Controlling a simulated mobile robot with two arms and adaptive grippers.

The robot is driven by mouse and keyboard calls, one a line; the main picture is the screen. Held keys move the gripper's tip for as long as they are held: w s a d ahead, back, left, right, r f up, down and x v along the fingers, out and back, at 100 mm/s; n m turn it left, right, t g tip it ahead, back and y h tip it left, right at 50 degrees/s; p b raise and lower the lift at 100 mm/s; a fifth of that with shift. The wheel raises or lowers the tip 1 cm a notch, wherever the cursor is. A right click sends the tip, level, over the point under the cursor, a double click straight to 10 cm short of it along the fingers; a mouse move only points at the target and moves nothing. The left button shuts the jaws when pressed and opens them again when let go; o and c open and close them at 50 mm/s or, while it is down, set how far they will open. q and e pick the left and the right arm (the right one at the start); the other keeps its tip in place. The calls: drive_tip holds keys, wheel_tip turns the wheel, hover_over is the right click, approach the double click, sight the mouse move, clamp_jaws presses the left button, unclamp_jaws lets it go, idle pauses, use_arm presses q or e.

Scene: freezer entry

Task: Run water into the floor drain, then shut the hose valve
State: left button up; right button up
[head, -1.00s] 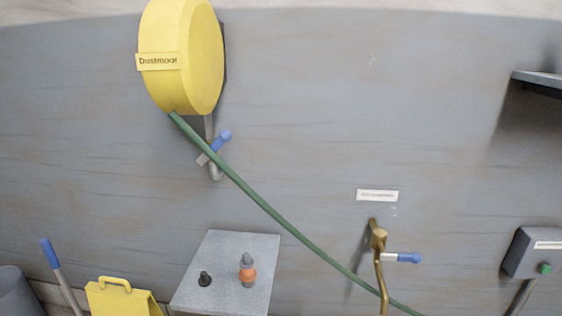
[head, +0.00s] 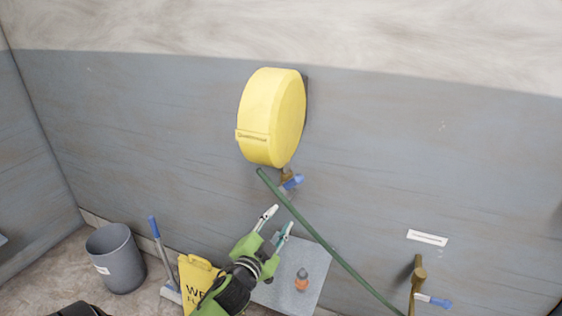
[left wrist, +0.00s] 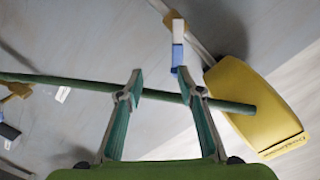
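The yellow hose reel (head: 268,120) hangs on the grey wall, and a green hose (head: 330,250) runs from it down to the right. A blue-handled valve (head: 292,183) sits just below the reel; its blue handle also shows in the left wrist view (left wrist: 178,55). My left gripper (head: 280,220) is open and empty, below the valve in the head view. In the left wrist view its fingers (left wrist: 161,78) are apart, the hose crosses beyond them, and the blue handle lies near the right fingertip. Whether anything touches is unclear. The floor drain is not seen. My right gripper is not in view.
A brass tap (head: 417,285) with a blue handle (head: 438,301) is at the lower right, under a white label (head: 427,238). A grey table (head: 312,268) bears an orange-and-grey object (head: 301,280). A grey bin (head: 115,260) and yellow floor sign (head: 190,275) stand left.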

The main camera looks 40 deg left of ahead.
sight(294, 183)
use_arm(q)
drive_tip(key=shift+t, duration=0.4)
drive_tip(key=w+a+r+p, duration=0.1)
drive_tip(key=w, duration=0.3)
drive_tip(key=w+a+r, duration=0.1)
drive_tip(key=w, duration=0.4)
drive_tip(key=w+a+r+p, duration=0.1)
drive_tip(key=w+a, duration=0.1)
drive_tip(key=w, duration=0.2)
drive_tip(key=shift+w+r+p, duration=0.25)
drive_tip(key=shift+r+p, duration=0.1)
drive_tip(key=shift+r, duration=0.05)
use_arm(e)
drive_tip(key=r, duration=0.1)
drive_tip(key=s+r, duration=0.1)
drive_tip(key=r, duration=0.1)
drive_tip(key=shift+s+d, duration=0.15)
use_arm(q)
clamp_jaws()
